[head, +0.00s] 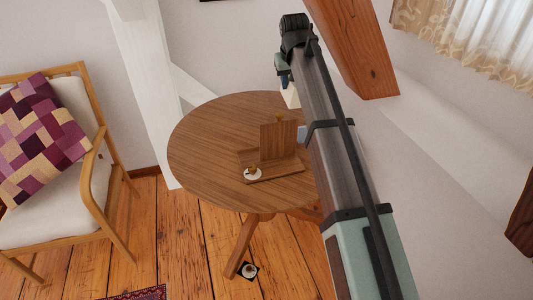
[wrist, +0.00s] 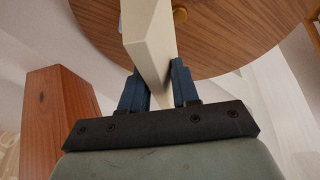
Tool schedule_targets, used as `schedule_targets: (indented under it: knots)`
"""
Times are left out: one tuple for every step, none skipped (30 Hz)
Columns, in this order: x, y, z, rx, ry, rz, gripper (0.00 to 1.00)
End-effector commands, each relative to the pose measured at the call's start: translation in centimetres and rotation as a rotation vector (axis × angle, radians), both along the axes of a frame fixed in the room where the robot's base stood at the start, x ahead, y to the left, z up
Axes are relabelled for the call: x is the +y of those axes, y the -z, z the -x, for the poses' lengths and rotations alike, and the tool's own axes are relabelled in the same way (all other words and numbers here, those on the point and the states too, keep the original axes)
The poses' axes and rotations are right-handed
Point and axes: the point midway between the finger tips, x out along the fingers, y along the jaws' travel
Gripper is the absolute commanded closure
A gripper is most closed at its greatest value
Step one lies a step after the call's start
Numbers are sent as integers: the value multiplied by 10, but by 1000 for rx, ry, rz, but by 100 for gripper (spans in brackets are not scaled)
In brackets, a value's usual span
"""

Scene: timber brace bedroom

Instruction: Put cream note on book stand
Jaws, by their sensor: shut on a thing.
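The cream note (wrist: 150,40) is a pale slab held between the blue fingers of my gripper (wrist: 158,74) in the wrist view. My gripper is shut on it. In the head view a small part of the cream note (head: 291,97) shows below my gripper (head: 285,76), over the far right of the round table; my arm hides the rest. The wooden book stand (head: 278,142), with an upright back and a low ledge, stands on the table, nearer the camera than the note. Nothing shows resting against its back.
The round wooden table (head: 205,150) has clear room left of the stand. A small white round item (head: 253,174) with a gold top sits at the stand's front left. A small gold item (head: 279,117) is behind it. A timber brace (head: 358,45) slants close to my arm's right.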

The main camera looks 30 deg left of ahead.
Motion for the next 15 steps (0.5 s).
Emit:
schedule_targets:
  knots:
    - [19,-9,3,0,-20,-2,100]
    - [29,-11,6,1,-28,-2,100]
    - [40,-13,9,2,-34,-2,100]
    - [50,-12,12,3,-37,-3,100]
    - [59,-7,15,4,-34,-2,100]
    - [70,0,17,6,-26,-2,100]
    - [78,7,20,6,-17,-2,100]
    - [85,13,22,6,-6,-4,100]
    - [95,24,24,8,11,-4,100]
    - [102,32,26,8,24,-3,100]
    - [108,39,28,8,37,-5,100]
    - [116,51,30,9,58,-6,100]
    - [120,59,32,9,74,-6,100]
    - [125,67,34,9,91,-6,100]
    - [130,79,36,10,113,-8,100]
